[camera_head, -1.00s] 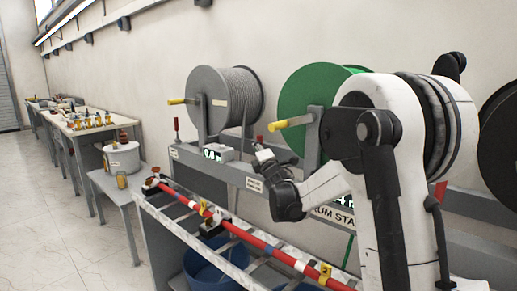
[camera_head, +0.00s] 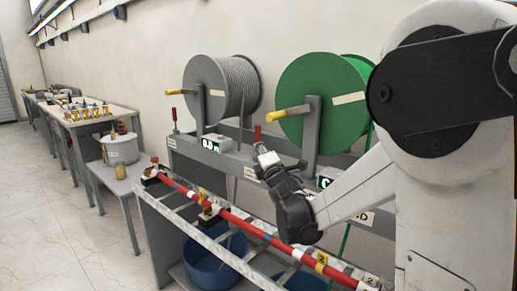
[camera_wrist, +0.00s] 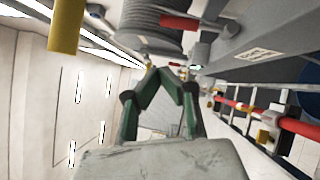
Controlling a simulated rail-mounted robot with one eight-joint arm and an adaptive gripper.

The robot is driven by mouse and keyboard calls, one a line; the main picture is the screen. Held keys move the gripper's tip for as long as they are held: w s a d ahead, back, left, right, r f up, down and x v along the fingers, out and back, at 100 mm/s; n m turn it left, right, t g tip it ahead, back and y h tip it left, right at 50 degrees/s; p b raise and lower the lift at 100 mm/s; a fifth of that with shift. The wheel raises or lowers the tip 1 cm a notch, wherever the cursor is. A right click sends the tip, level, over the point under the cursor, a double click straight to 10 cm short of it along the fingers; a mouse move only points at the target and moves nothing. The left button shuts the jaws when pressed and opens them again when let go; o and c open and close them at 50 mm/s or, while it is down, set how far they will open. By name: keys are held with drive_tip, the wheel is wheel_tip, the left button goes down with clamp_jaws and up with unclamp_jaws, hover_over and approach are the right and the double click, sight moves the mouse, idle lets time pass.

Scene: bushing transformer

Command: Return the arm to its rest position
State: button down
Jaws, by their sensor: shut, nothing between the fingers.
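My gripper (camera_head: 263,151) is at the end of my white arm, in the middle of the head view. It is raised above the red bar and in front of the drum stand, between the grey and green drums. In the wrist view its two green-edged fingers (camera_wrist: 152,73) meet at the tips. It is shut, with nothing seen between them. My large white arm links fill the right of the head view and hide what is behind them.
A grey cable drum (camera_head: 222,88) and a green drum (camera_head: 322,103) stand behind. A red bar (camera_head: 237,223) lies along the metal rack. Blue tubs (camera_head: 213,262) sit below. A stool holds a white pot (camera_head: 120,148). Open floor (camera_head: 60,220) is at left.

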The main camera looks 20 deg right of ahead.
drive_tip(key=shift+s, duration=0.1)
drive_tip(key=s+a+f+m+g, duration=0.2)
drive_tip(key=s+f+m+g, duration=0.2)
drive_tip(key=s, duration=0.9)
drive_tip(key=s+a+f+m+g, duration=0.3)
drive_tip(key=s+m, duration=0.7)
drive_tip(key=s, duration=0.4)
drive_tip(key=s+a+f+m+g, duration=0.2)
drive_tip(key=s+f+m+g, duration=0.3)
drive_tip(key=s, duration=0.8)
drive_tip(key=shift+s+a+f+m+g+y, duration=0.3)
drive_tip(key=shift+a+f+m+g, duration=0.1)
drive_tip(key=shift+f+m, duration=0.45)
